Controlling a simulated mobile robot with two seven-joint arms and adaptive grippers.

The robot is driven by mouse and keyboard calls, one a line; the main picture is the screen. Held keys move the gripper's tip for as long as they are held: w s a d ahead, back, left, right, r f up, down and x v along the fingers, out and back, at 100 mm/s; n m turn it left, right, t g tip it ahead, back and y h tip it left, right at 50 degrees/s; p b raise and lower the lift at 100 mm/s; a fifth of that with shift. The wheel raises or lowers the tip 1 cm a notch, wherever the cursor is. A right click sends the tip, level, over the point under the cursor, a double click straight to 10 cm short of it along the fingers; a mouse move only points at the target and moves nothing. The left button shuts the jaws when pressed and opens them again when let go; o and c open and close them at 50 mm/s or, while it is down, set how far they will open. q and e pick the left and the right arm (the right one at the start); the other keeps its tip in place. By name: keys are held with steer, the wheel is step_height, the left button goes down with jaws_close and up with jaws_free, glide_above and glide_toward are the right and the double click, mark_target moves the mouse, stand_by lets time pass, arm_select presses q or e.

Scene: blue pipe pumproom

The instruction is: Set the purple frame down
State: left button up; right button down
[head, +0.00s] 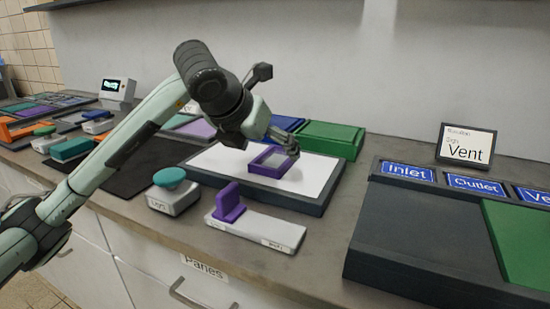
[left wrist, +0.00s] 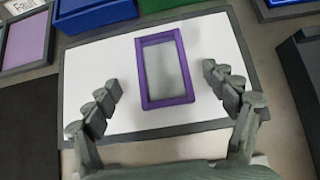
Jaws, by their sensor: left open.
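The purple frame (head: 272,163) lies on the white sheet of a dark-edged board (head: 313,207) on the counter. In the left wrist view the purple frame (left wrist: 141,68) lies on the white surface, its inside pale grey, and the board's dark border (left wrist: 235,40) shows around it. My left gripper (head: 280,145) is over the frame in the head view. In the left wrist view its fingers (left wrist: 160,85) are spread, one on each side of the frame with a gap to both. My right gripper is in neither view.
A teal-knobbed stamp (head: 172,196) and a purple-handled slider (head: 240,222) stand in front of the board. Blue and green boxes (head: 330,138) stand behind it. A dark rack with Inlet and Outlet signs (head: 420,225) is at the right, and a Vent display (head: 466,147) stands behind it.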

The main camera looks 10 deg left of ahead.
mark_target(276, 156)
arm_select(q)
steer(key=x, duration=0.3)
steer(key=shift+w+d, duration=0.1)
steer(key=shift+d, duration=0.05)
steer(key=shift+c, duration=0.2)
steer(key=c, duration=1.3)
